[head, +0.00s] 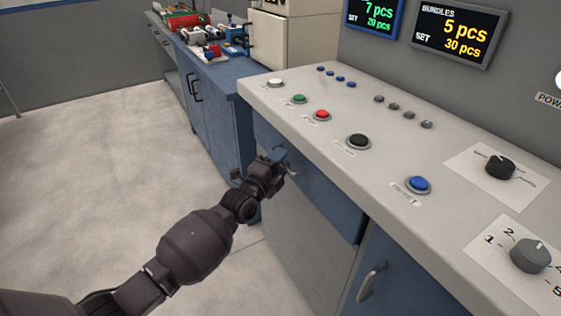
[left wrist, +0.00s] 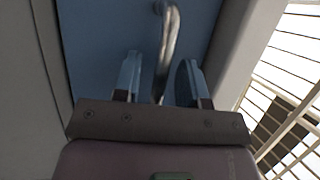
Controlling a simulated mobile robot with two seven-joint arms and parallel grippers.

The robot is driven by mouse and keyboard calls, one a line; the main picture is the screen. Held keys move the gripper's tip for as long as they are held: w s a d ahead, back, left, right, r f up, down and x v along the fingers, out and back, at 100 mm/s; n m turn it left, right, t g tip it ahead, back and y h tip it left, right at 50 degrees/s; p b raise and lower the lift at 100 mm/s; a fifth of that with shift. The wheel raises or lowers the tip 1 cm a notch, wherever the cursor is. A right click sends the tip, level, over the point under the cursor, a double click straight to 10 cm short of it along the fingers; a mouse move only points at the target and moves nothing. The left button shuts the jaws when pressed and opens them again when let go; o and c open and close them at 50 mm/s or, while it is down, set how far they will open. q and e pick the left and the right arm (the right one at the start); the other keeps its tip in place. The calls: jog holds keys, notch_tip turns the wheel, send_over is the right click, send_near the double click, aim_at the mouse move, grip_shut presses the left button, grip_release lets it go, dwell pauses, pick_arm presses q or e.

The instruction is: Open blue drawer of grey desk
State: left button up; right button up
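The grey desk (head: 300,94) carries a panel of buttons and has a blue drawer (head: 328,203) below its top. The drawer front looks flush with the desk. My left gripper (head: 277,158) is at the drawer's metal handle (head: 293,172), partly covering it. In the left wrist view, the two fingers of my left gripper (left wrist: 158,82) are apart, with the curved handle (left wrist: 172,38) between them against the blue drawer front (left wrist: 100,45). I cannot tell whether either finger touches the handle. My right gripper is not in view.
A blue cabinet door with its own handle (head: 371,282) is at the lower right. Another blue cabinet (head: 212,110) with tools on top stands beyond the desk. The floor (head: 90,150) to the left is clear. Two display screens (head: 458,33) hang above.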

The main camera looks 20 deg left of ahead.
pick_arm(q)
jog(key=shift+c, duration=0.4)
grip_shut()
jog(key=shift+s, duration=0.1)
